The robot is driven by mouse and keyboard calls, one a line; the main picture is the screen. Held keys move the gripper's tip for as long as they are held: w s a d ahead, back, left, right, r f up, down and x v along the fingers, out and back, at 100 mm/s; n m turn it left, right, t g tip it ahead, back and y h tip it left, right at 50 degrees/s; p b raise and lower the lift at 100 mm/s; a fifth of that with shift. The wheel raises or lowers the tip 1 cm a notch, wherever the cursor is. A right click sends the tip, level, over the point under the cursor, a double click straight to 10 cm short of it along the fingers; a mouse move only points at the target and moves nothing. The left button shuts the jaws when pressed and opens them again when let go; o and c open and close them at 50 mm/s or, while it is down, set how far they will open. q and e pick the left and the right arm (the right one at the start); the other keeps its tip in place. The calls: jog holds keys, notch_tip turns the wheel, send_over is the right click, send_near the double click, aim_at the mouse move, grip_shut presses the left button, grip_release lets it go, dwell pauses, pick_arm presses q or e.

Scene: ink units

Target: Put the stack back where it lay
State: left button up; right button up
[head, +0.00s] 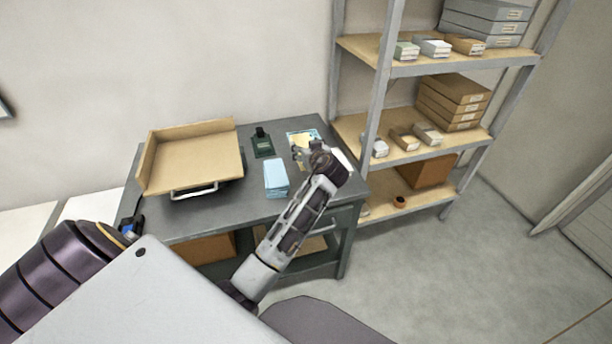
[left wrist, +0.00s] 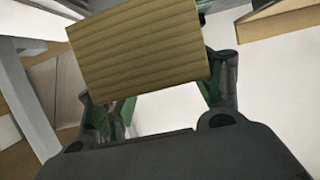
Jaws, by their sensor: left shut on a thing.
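My left gripper (head: 310,150) is over the right end of the grey desk. In the left wrist view its fingers (left wrist: 160,100) are shut on a yellowish-tan stack (left wrist: 140,52) with ribbed, layered edges, tilted in the picture. In the head view a small yellow patch (head: 299,141) shows at the fingertips, over a pale blue and yellow sheet (head: 293,133) on the desk. I cannot tell whether the stack touches the desk. A light blue stack (head: 276,178) lies left of my gripper. My right gripper is not in view.
A wooden tray (head: 195,160) with raised sides sits on the desk (head: 220,208) at the left. A dark green item (head: 262,143) stands at the back. A shelf rack (head: 380,90) with boxes stands close on the right.

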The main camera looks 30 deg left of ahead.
pick_arm(q)
jog(key=shift+f, duration=3)
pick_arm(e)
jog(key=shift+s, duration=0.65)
pick_arm(q)
jog(key=shift+f, duration=1.9)
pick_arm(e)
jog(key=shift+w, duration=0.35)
pick_arm(q)
jog(key=shift+f, duration=0.1)
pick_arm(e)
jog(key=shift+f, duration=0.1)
pick_arm(q)
jog(key=o, duration=1.2)
jog(key=shift+o, duration=0.9)
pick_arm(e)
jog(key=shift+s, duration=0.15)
